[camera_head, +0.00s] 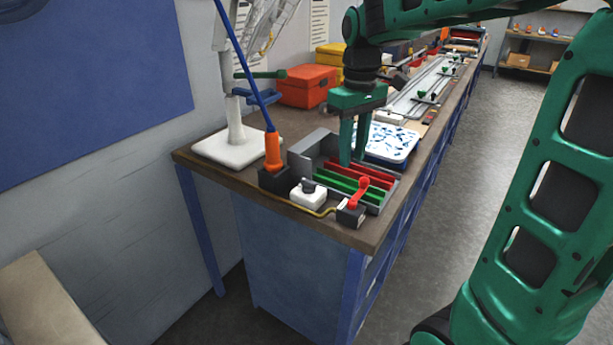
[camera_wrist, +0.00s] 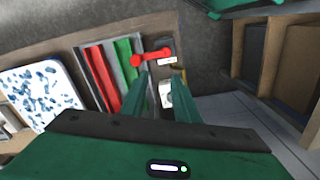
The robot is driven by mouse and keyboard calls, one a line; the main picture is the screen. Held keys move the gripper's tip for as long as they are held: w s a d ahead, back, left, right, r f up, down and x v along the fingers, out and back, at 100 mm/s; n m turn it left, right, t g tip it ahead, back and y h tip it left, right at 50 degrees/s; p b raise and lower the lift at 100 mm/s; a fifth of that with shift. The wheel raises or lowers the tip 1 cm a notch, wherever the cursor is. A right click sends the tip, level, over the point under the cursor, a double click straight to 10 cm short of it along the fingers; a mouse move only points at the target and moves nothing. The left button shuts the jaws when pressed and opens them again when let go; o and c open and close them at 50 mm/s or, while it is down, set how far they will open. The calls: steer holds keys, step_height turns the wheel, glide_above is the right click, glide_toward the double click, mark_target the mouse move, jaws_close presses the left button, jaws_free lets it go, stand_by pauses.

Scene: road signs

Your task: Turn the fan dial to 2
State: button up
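A small white box with a dark round knob (camera_head: 308,189) on top, which looks like the dial, sits near the front edge of the workbench. Its markings are too small to read. In the wrist view, part of the white box (camera_wrist: 166,92) shows between my fingers. My gripper (camera_head: 353,160) points down above the grey bin, right of and behind the dial, apart from it. Its two green fingers (camera_wrist: 162,78) are apart with nothing held between them. I cannot tell which object is the fan.
A black box with a red crank (camera_head: 359,192) stands right of the dial, near the bench corner. The grey bin (camera_head: 307,160) holds red and green bars. An orange-handled tool (camera_head: 272,151) stands in a black holder at left. A white tray (camera_head: 389,140) lies behind.

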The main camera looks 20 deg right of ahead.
mark_target(309, 185)
steer(key=w+a+n, duration=0.4)
steer(key=w+a, duration=0.3)
steer(key=f, duration=1)
steer(key=shift+w+a, duration=0.25)
steer(key=shift+w, duration=0.05)
steer(key=shift+r, duration=0.1)
jaws_close()
